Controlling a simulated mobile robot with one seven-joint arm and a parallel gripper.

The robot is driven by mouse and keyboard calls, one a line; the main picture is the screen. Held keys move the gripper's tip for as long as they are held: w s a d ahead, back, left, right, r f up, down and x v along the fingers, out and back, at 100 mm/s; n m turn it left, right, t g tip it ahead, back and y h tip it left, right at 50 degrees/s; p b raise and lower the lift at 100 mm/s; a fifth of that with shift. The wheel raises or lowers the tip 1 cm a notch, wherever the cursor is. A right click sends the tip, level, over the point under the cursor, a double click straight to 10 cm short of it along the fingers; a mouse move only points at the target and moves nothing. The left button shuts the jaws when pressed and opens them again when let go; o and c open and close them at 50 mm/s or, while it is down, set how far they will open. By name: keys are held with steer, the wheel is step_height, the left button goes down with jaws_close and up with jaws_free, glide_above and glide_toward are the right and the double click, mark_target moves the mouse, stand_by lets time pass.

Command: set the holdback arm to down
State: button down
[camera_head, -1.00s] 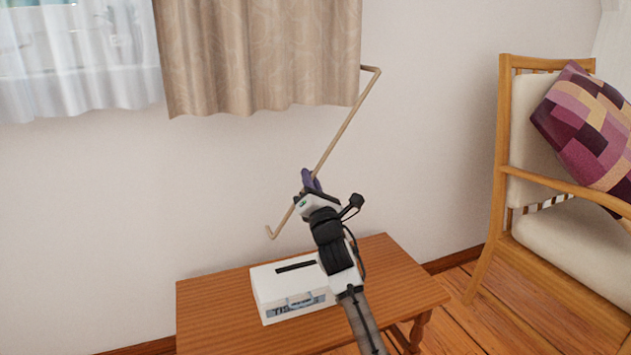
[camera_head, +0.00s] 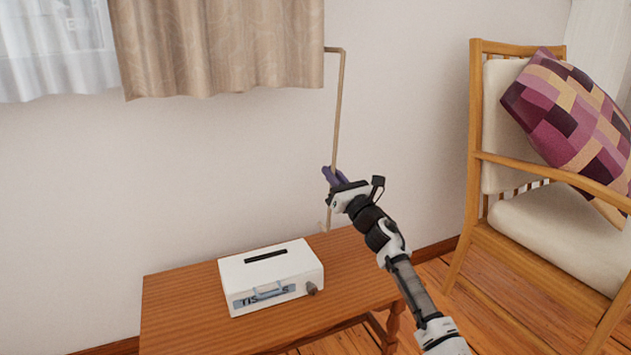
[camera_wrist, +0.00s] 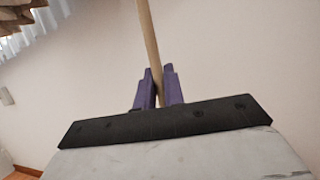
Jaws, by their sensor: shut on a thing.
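The holdback arm (camera_head: 338,110) is a thin tan rod on the wall at the right edge of the beige curtain. It bends at its top toward the curtain and hangs nearly vertical, its lower end near the table's back edge. My gripper (camera_head: 333,177) has purple fingers shut on the lower part of the rod. In the wrist view the rod (camera_wrist: 148,40) runs up from between the purple fingers (camera_wrist: 158,90). The part of the rod behind my gripper is partly hidden.
A wooden table (camera_head: 185,305) stands below, with a white tissue box (camera_head: 285,268) on it. The beige curtain (camera_head: 220,45) hangs to the left of the rod. A wooden armchair (camera_head: 550,220) with a patterned cushion (camera_head: 570,110) stands at the right. The wall between is bare.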

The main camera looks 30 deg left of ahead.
steer(key=shift+w+d+n+b, duration=0.3)
steer(key=shift+w+d+n, duration=0.45)
steer(key=shift+w, duration=0.25)
steer(key=shift+w+d, duration=0.1)
steer(key=c, duration=1.5)
jaws_free()
steer(key=p+v, duration=0.2)
steer(key=v, duration=1.1)
steer(key=shift+d+p, duration=0.4)
steer(key=shift+a, duration=0.1)
